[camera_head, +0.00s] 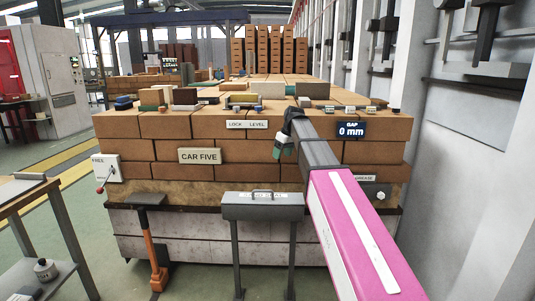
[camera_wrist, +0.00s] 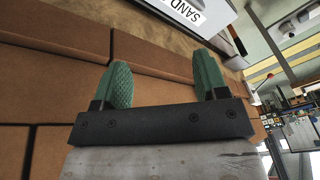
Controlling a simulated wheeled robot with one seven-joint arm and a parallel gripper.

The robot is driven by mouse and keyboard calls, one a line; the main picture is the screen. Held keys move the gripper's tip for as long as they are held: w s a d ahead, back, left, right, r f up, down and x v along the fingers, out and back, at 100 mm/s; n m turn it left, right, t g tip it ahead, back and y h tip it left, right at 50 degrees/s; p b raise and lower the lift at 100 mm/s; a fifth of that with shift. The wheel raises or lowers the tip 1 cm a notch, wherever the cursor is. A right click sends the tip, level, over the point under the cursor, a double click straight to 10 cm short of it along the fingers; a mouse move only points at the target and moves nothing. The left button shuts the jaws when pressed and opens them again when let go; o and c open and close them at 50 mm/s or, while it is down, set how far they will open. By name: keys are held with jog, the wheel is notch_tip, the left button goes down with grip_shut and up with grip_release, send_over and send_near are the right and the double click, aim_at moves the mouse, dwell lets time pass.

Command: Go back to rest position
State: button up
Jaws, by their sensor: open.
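My gripper (camera_head: 284,143) is in front of the upper rows of the brick stack (camera_head: 240,150), just below and right of the "LOCK LEVEL" label. My pink and grey arm reaches up to it from the lower right. In the wrist view, its two green ribbed fingers (camera_wrist: 162,62) stand wide apart with nothing between them. Brown bricks (camera_wrist: 55,75) fill the background behind the fingers. Whether the fingers touch the bricks cannot be told.
A grey lidded box (camera_head: 263,212) on legs stands before the stack. A lever box marked "FREE" (camera_head: 107,168) is on the stack's left. Small blocks lie on top.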

jog(key=s+d+f+m+h, duration=0.1)
jog(key=s+d+f+m, duration=0.2)
jog(key=s+f, duration=0.6)
jog(key=s+d+f+m+h, duration=0.1)
jog(key=s+d+f+m, duration=0.2)
jog(key=s+f, duration=0.7)
jog(key=s+d+f+m+g+h, duration=0.1)
jog(key=s+d+f+m, duration=0.2)
jog(key=f, duration=1.2)
jog(key=s+d, duration=0.3)
jog(key=s, duration=0.3)
jog(key=shift+s+d+f, duration=0.15)
jog(key=shift+d+f, duration=0.1)
jog(key=shift+f, duration=0.1)
